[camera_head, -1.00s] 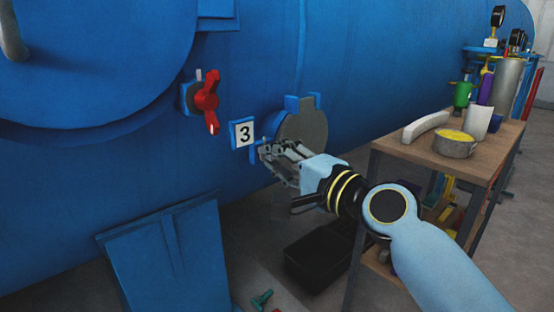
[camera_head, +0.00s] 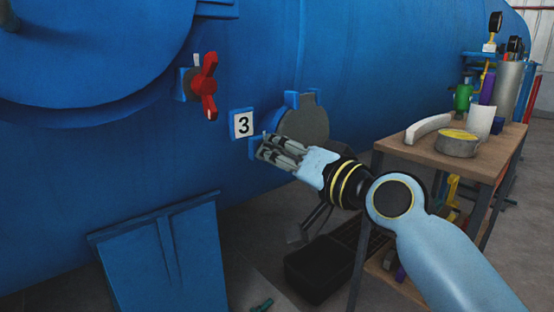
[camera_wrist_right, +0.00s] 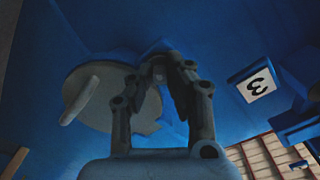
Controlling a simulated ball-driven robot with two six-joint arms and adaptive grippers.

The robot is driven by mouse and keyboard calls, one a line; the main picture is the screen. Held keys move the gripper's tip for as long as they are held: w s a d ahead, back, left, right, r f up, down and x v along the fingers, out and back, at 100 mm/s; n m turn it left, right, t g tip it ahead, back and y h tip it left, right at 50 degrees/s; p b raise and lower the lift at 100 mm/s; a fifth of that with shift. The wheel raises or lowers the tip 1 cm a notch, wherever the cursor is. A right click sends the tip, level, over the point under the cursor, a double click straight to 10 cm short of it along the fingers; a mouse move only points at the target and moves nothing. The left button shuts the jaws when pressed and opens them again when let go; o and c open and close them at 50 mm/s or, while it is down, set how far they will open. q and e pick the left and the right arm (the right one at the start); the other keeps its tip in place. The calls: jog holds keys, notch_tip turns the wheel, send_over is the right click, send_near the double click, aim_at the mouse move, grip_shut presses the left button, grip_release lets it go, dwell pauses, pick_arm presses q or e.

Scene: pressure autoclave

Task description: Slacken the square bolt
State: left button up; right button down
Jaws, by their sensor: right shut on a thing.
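The square bolt is at the small blue block (camera_head: 255,148) beside the round grey disc (camera_head: 308,122) on the blue vessel. In the wrist view a small pale end of the square bolt (camera_wrist_right: 158,74) shows between the fingertips; the rest is hidden. My right gripper (camera_head: 264,147) is shut on it, with its fingers pointing at the vessel wall. It also shows in the right wrist view (camera_wrist_right: 160,78), with the grey disc behind it. My left gripper is not in view.
A sign with a 3 (camera_head: 243,124) is fixed left of the gripper, and a red handle (camera_head: 208,86) above it. A wooden-topped cart (camera_head: 405,160) with a tape roll (camera_head: 457,143) stands right, near my arm. A black box (camera_head: 318,268) lies on the floor below.

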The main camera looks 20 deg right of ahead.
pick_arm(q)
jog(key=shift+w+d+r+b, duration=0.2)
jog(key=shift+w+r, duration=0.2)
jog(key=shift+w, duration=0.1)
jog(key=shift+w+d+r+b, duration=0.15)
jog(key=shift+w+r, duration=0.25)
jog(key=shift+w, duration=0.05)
pick_arm(e)
jog(key=shift+f+n, duration=0.15)
jog(key=shift+n, duration=0.95)
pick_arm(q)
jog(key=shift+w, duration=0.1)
pick_arm(e)
jog(key=c, duration=1.3)
grip_release()
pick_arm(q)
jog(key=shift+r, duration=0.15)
pick_arm(e)
jog(key=shift+r, duration=0.2)
